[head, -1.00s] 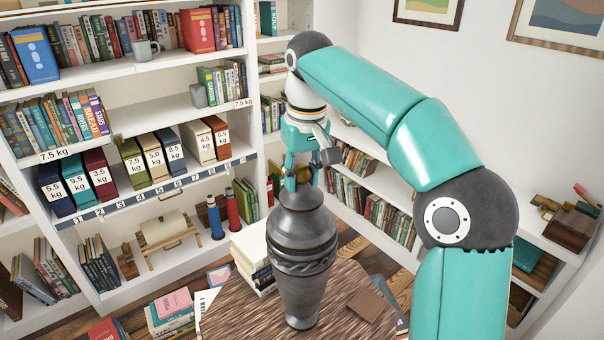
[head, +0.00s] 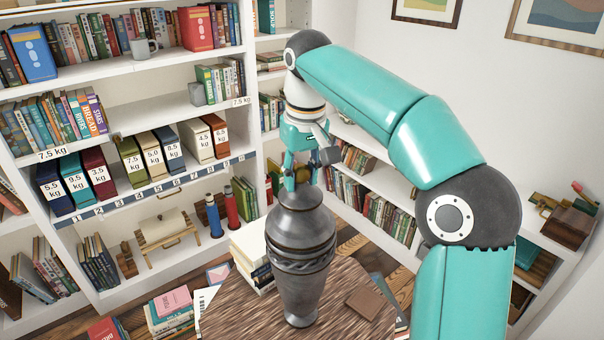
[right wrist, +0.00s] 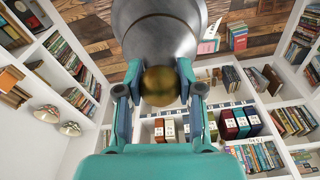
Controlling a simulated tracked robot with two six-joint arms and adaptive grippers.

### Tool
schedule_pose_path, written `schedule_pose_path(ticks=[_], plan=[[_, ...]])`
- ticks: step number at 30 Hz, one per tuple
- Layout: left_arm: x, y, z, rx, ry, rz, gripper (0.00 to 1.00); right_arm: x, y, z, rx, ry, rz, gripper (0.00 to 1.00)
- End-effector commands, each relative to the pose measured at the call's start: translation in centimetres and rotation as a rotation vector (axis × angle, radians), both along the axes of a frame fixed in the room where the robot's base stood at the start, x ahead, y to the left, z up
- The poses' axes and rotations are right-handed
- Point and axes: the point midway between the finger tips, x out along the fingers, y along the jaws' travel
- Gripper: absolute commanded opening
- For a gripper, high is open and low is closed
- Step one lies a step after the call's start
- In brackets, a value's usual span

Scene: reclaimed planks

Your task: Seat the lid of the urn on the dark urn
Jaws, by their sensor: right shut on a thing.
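The dark urn (head: 300,248) stands upright on the round wooden table and has a twisted band around its body. The lid of the urn (head: 299,199) is a grey dome at the top of the urn. In the right wrist view the lid (right wrist: 158,32) fills the top middle, with a brass knob (right wrist: 160,87). My right gripper (head: 300,179) points down from above and is shut on the knob. The lid is over the urn's mouth with no clear gap, but I cannot tell whether it is fully seated. My left gripper is not in view.
The wooden table top (head: 247,312) also holds a stack of books (head: 252,258) left of the urn and a small brown book (head: 363,305) to its right. White bookshelves with books and labelled weight boxes stand behind.

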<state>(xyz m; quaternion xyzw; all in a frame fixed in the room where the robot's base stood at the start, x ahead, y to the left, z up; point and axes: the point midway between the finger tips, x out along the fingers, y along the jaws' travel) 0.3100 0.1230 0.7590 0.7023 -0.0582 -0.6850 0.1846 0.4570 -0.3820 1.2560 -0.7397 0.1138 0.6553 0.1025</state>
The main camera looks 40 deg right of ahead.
Motion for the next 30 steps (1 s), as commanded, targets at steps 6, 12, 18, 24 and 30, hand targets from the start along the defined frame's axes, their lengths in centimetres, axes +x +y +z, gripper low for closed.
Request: schedule_pose_path(ticks=[6, 12, 18, 24, 30], plan=[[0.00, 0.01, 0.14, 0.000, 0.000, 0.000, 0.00, 0.02, 0.00, 0.15, -0.001, -0.003, 0.000, 0.00], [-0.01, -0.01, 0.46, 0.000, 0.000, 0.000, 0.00, 0.03, -0.01, 0.20, 0.000, -0.004, 0.000, 0.00], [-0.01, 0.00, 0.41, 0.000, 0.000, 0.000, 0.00, 0.05, -0.01, 0.11, 0.000, -0.003, 0.000, 0.00], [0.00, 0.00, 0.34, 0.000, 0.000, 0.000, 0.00, 0.04, 0.02, 0.02, 0.000, -0.003, 0.000, 0.00], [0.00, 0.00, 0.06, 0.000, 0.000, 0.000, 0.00, 0.05, 0.02, -0.34, 0.000, -0.003, 0.001, 0.00]])
